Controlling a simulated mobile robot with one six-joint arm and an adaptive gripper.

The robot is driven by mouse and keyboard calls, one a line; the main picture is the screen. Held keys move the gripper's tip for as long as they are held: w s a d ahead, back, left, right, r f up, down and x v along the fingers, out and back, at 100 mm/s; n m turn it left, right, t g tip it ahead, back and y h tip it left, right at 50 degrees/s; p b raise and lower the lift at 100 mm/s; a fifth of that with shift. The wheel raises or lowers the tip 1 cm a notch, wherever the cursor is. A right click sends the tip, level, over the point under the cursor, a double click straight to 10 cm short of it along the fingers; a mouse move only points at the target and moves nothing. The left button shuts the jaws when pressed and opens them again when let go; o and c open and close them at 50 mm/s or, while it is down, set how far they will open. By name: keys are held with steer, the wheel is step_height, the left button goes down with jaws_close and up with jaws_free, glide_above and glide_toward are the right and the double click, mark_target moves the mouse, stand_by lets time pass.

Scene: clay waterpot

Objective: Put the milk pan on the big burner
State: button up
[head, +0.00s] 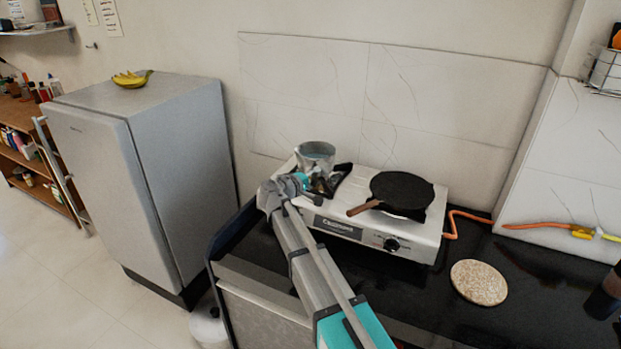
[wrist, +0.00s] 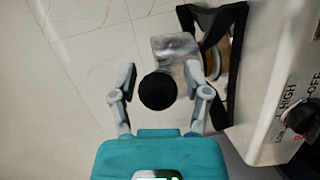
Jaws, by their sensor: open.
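The milk pan (head: 316,150) is a silver metal pot at the left burner (head: 343,178) of the white stove. In the wrist view its shiny body (wrist: 172,48) overlaps the left side of the black burner support (wrist: 222,60). I cannot tell whether it rests flat there. Its black round handle end (wrist: 158,91) points toward the wrist camera. My gripper (head: 308,182) is at the pan; in the wrist view its fingers (wrist: 160,78) are open, one on each side of the handle, with gaps visible. My wrist hides part of the pan in the head view.
A black flat pan (head: 401,189) with a wooden handle covers the right burner. A round speckled board (head: 478,282) lies on the dark counter (head: 430,300). An orange hose (head: 466,215) leaves the stove's right side. A grey fridge (head: 150,170) stands left; the tiled wall is behind.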

steer(key=p+v, duration=0.2)
steer(key=v, duration=1)
stand_by(0.8)
